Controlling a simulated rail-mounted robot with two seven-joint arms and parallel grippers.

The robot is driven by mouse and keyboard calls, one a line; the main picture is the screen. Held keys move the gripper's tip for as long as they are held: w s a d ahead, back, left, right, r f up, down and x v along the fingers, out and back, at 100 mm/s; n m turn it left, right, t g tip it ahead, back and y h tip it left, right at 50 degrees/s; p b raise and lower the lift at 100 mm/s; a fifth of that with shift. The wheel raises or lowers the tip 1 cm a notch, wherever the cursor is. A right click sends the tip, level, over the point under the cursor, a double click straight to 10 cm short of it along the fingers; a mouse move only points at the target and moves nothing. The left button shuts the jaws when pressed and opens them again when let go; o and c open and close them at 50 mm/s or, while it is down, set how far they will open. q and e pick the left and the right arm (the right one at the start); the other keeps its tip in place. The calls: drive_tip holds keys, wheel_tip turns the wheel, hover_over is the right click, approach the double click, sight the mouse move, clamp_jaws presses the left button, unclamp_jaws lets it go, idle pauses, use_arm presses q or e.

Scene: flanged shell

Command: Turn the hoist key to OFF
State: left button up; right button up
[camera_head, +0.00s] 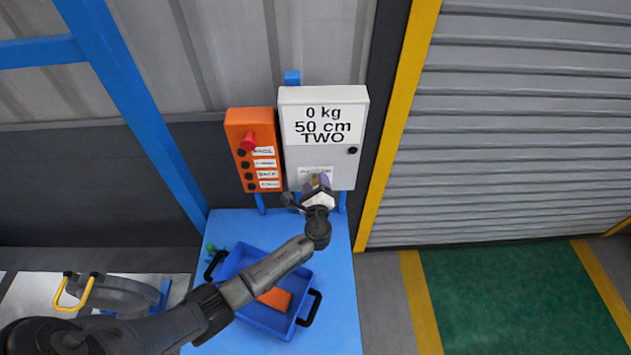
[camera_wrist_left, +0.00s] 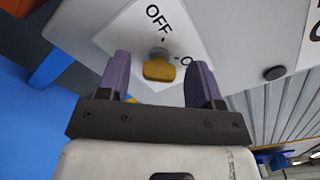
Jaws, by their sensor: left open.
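The hoist key (camera_wrist_left: 158,70) shows in the left wrist view as a yellow tab on a grey round barrel. It sits on a white label plate (camera_wrist_left: 185,22) marked "OFF"; a second marking to its right is partly hidden. My left gripper (camera_wrist_left: 163,80) is open, with one purple finger on each side of the key and visible gaps between. In the head view my left gripper (camera_head: 318,183) is at the lower front of the white control box (camera_head: 297,165) and hides the key. The box's display reads "0 kg, 50 cm, TWO". My right gripper is not in view.
An orange button box (camera_head: 237,125) with a red knob stands left of the control box. Below is a blue table (camera_head: 343,300) with a blue tray (camera_head: 262,318) holding an orange piece (camera_head: 275,298). A shutter (camera_head: 520,140) lies to the right.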

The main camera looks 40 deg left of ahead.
use_arm(q)
drive_tip(key=shift+w+a, duration=0.3)
drive_tip(key=shift+c, duration=0.2)
